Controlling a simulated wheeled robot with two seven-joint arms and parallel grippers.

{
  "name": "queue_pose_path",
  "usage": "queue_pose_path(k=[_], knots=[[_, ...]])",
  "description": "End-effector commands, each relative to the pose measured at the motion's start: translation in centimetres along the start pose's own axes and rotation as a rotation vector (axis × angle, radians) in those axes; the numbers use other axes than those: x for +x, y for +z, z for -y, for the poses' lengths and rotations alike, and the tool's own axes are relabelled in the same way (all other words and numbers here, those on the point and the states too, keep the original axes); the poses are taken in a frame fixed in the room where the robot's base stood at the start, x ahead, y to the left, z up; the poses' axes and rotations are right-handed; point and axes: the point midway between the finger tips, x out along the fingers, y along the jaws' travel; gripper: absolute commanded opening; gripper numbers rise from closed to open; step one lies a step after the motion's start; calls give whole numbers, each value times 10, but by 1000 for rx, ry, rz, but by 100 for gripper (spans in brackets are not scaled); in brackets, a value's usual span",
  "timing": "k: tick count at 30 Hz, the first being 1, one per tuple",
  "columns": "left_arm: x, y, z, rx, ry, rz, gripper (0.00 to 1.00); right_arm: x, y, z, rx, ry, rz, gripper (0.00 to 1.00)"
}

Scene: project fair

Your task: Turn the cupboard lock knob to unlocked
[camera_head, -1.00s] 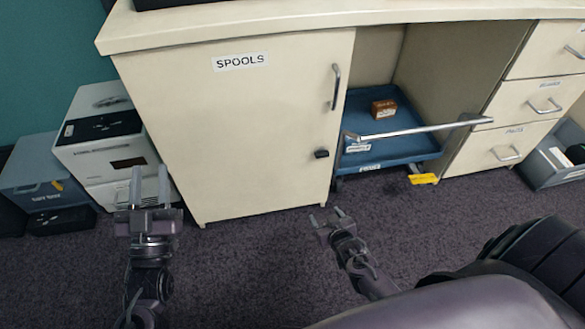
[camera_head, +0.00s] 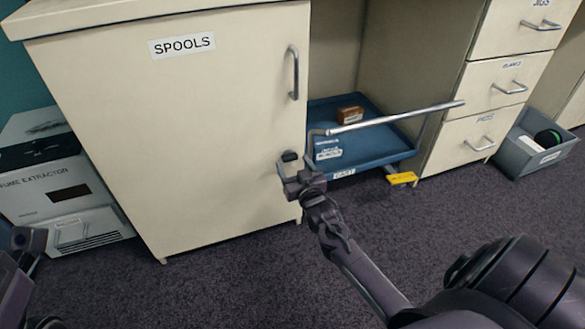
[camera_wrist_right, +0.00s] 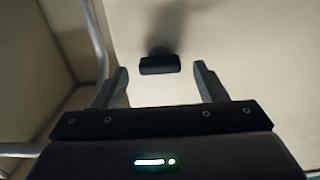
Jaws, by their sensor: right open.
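The cream cupboard door (camera_head: 200,120) labelled SPOOLS is closed. Its small black lock knob (camera_head: 289,156) sits low near the door's right edge. In the right wrist view the knob (camera_wrist_right: 160,65) is a short dark bar lying level across the picture. My right gripper (camera_head: 295,167) is open in front of the knob; in the wrist view its fingers (camera_wrist_right: 162,78) stand to either side, with gaps between them and the bar. Nothing is held. Part of my left arm (camera_head: 28,242) shows at the lower left edge; its fingers cannot be made out.
A metal door handle (camera_head: 293,73) is above the knob. A white fume extractor (camera_head: 50,190) stands left. The carpet in front is clear.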

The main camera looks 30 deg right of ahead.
Motion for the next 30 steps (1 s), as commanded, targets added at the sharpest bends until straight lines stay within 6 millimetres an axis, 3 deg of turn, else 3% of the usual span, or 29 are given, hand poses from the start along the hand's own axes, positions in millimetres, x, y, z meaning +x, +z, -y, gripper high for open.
queue_pose_path(k=[4, 13, 23, 30], knots=[[0, 0, -1, 1, 6, -11, 36, 12, 1, 0, 0, 0, 1, 65], [2, 0, -1, 1, 7, -14, 36, 14, 0, 0, 0, 0, 2, 64], [2, -1, -1, 1, 7, -14, 36, 14, 1, 0, 0, 0, 2, 21], [5, -1, -1, 1, 7, -16, 36, 14, 0, 0, 20, 1, 3, 21]])
